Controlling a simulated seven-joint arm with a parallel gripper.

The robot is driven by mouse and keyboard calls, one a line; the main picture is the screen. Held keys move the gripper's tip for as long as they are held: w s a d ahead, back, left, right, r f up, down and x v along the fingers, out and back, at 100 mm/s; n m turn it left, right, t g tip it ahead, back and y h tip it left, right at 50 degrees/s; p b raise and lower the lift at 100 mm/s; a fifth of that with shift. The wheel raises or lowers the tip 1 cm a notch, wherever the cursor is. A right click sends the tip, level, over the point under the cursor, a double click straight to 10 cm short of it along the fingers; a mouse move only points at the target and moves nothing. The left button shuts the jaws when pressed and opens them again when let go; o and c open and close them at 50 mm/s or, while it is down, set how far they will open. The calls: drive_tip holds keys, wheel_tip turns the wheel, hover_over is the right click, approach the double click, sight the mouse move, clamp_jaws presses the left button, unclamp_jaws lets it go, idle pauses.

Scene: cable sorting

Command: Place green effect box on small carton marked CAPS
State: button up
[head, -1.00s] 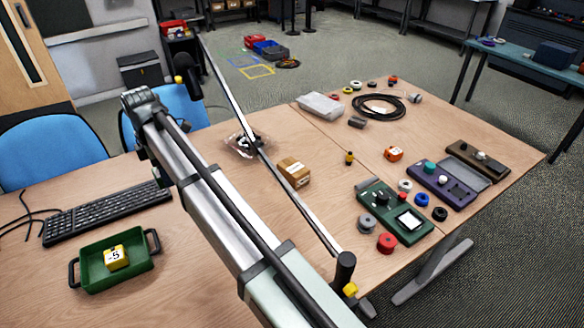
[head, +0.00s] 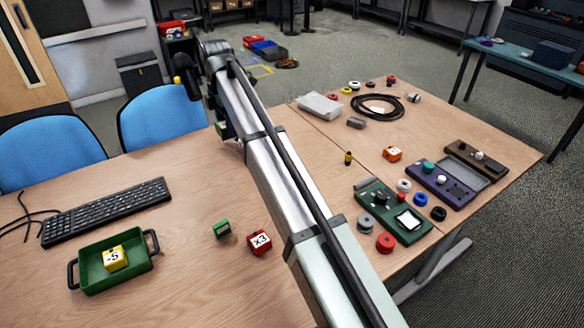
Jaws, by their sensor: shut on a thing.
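My gripper (head: 222,120) is at the far end of my arm, past the left part of the table, and mostly hidden by the arm. It is shut on a dark green thing (head: 221,131), which looks like the green effect box; only a small part shows. The small carton is hidden behind my arm now. In the earlier head view it stood on the middle of the table, its marking not readable. A small green block (head: 222,229) lies on the table, left of a red box marked x3 (head: 260,242).
A green tray (head: 90,287) holding a yellow box (head: 115,258) and a keyboard (head: 107,211) are at left. Dark green (head: 409,236) and purple (head: 427,180) devices, spools and a black cable coil (head: 378,99) fill the right.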

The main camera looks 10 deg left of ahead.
drive_tip(key=w+d, duration=1.4)
drive_tip(key=d, duration=0.2)
drive_tip(key=shift+s+d+f, duration=0.1)
drive_tip(key=shift+s+f, duration=0.05)
drive_tip(key=shift+f, duration=10.4)
drive_tip(key=o, duration=1.1)
drive_tip(key=shift+f, duration=0.15)
drive_tip(key=shift+o, duration=0.2)
wheel_tip(320, 180, up, 12)
drive_tip(key=shift+r, duration=0.2)
